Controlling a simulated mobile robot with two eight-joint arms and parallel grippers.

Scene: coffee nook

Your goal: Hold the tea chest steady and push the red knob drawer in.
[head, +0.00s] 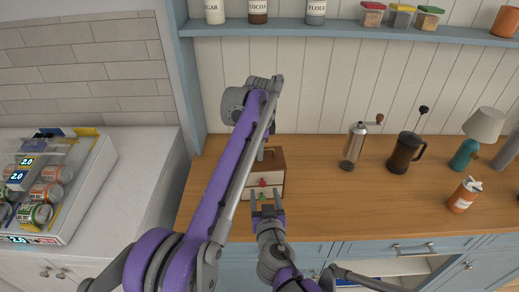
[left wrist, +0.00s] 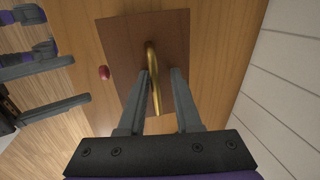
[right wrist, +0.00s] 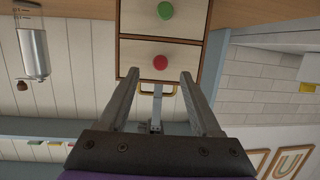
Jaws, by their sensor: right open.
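The tea chest (head: 276,158) is a small brown wooden box with pale drawer fronts on the counter. In the right wrist view, its red knob (right wrist: 160,62) and green knob (right wrist: 166,10) show on two drawers. The red knob also shows at the lid's edge in the left wrist view (left wrist: 103,72). How far the red knob drawer stands out I cannot tell. My left gripper (left wrist: 160,73) is above the lid, fingers apart, with the brass handle (left wrist: 153,65) between them. My right gripper (right wrist: 160,76) is open in front of the drawers, its fingertips near the red knob.
A coffee grinder (head: 354,146), a dark press pot (head: 404,153), a lamp (head: 484,125) and an orange bottle (head: 464,195) stand right of the chest. A tray of cans (head: 75,205) is on the left counter. The wooden counter (head: 320,200) is clear just right of the chest.

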